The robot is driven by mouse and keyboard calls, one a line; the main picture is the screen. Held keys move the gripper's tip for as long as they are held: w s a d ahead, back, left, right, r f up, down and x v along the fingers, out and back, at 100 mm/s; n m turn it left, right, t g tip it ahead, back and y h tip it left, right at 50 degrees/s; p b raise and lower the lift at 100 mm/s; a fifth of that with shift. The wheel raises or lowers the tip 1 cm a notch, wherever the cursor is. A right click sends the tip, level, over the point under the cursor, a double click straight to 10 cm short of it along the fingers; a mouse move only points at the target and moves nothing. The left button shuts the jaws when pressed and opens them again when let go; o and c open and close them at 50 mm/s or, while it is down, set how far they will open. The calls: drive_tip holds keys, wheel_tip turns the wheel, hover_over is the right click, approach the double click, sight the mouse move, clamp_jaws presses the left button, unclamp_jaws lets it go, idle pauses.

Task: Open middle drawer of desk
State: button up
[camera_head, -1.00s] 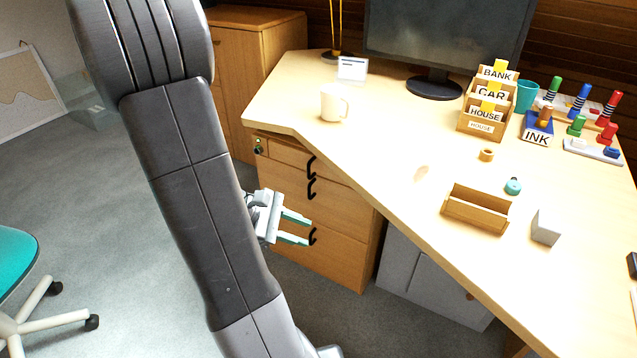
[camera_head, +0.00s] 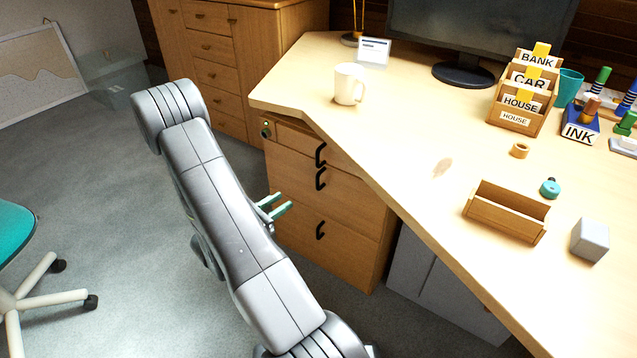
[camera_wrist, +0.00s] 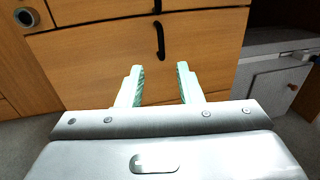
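The desk's wooden drawer unit (camera_head: 345,245) has three drawers with black handles, all shut. The middle drawer (camera_head: 340,203) has its handle (camera_head: 320,179) close under the top drawer's handle (camera_head: 320,153). In the wrist view the middle handle (camera_wrist: 160,40) hangs upright, ahead of and slightly above my fingertips, roughly centred between them. My arm hides part of the gripper in the head view.
The desk top (camera_head: 400,150) overhangs the drawers and holds a mug (camera_head: 349,84), a wooden tray (camera_head: 506,212) and a grey block (camera_head: 590,239). A grey cabinet (camera_head: 440,290) stands right of the drawers. A teal chair (camera_head: 15,235) is at left; the floor between is clear.

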drive_tip(key=b+x, duration=0.2)
drive_tip(key=x, duration=1.1)
drive_tip(key=shift+b, duration=0.35)
clamp_jaws()
